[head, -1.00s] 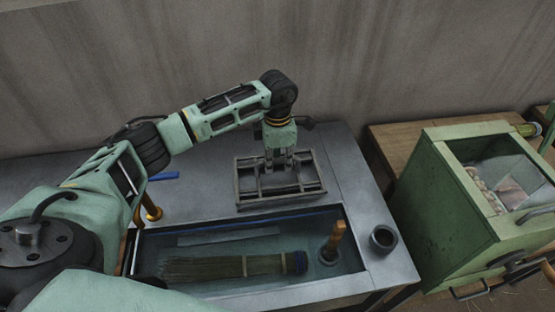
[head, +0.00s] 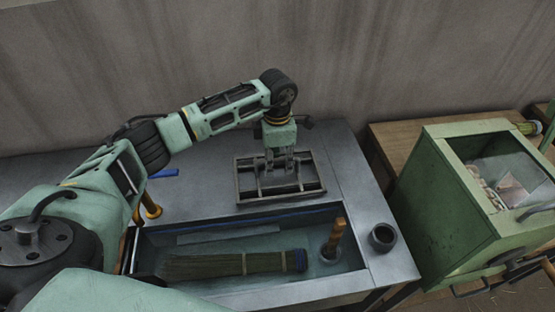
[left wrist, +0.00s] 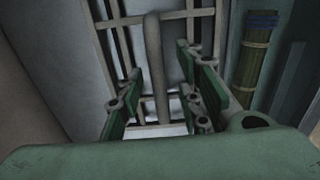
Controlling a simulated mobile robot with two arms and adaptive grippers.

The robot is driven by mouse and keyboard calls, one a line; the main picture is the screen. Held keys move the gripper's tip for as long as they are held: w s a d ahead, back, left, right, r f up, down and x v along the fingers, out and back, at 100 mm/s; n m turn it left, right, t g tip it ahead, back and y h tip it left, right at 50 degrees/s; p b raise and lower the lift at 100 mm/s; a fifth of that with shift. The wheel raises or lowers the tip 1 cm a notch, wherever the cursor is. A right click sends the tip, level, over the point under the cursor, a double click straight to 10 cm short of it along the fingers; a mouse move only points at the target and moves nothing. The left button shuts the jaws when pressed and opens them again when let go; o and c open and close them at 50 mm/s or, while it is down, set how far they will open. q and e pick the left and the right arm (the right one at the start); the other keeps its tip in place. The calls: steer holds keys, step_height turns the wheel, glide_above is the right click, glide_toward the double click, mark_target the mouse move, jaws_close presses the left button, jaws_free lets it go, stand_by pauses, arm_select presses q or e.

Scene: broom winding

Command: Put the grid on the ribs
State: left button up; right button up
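The grid (head: 282,198) is a dark grey rectangular frame with crossbars. It lies on the grey metal table behind the water trough. My left gripper (head: 282,170) points down over its middle. In the left wrist view the gripper (left wrist: 163,100) is open, its green-backed fingers apart on either side of the grid's long raised middle bar (left wrist: 154,60). Gaps show between bar and fingers. I cannot make out the ribs clearly. My right gripper is not in view.
The sunken trough (head: 356,262) holds a bundle of bristles (head: 215,266) and a wooden-handled tool (head: 336,238). A dark cup (head: 383,238) stands at the table's right. A green box (head: 440,215) stands further right. Blue and orange items lie left, near my arm.

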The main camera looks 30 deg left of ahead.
arm_select(q)
steer(key=shift+f, duration=0.1)
steer(key=shift+r, duration=0.2)
step_height(320, 180, up, 19)
steer(key=p, duration=0.4)
steer(key=shift+f, duration=0.15)
stand_by(0.3)
stand_by(0.5)
